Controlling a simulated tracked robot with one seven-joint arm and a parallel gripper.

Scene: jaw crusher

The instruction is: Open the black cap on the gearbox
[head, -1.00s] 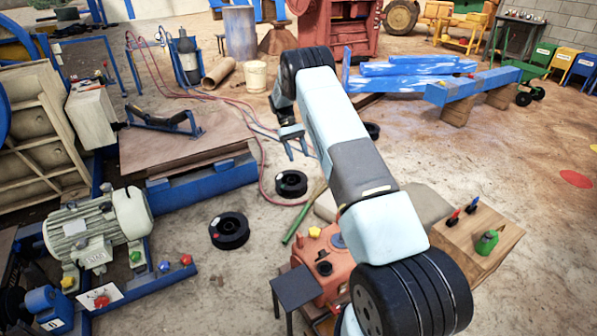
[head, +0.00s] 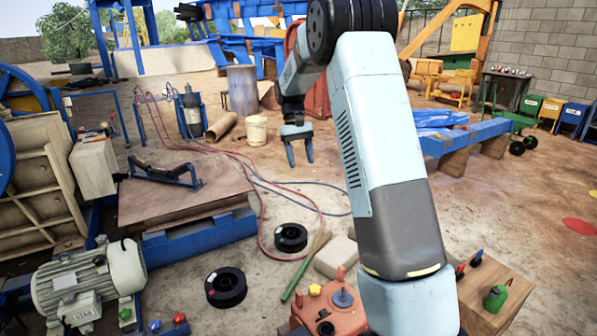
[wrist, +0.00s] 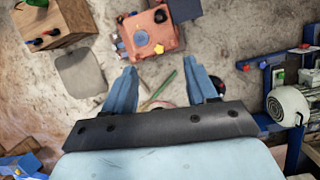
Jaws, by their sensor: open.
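The gearbox (head: 352,318) is an orange-red housing at the bottom of the head view, partly hidden by my arm and cut off by the picture edge. Its black cap (head: 325,328) shows at the bottom edge, near a yellow cap and a blue-grey round part. In the wrist view the gearbox (wrist: 172,36) is at the top centre, with the black cap (wrist: 160,15) on its far side. My gripper (head: 300,163) is open and empty, pointing down high above the floor, well apart from the gearbox. Its fingers (wrist: 162,72) appear below the gearbox in the wrist view.
A wooden box (head: 502,290) with small coloured items stands right of the gearbox. Two black spools (head: 226,287) and a green-handled broom (head: 305,270) lie on the floor to its left. A grey-green motor (head: 85,285) is at left. Hoses cross the floor behind.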

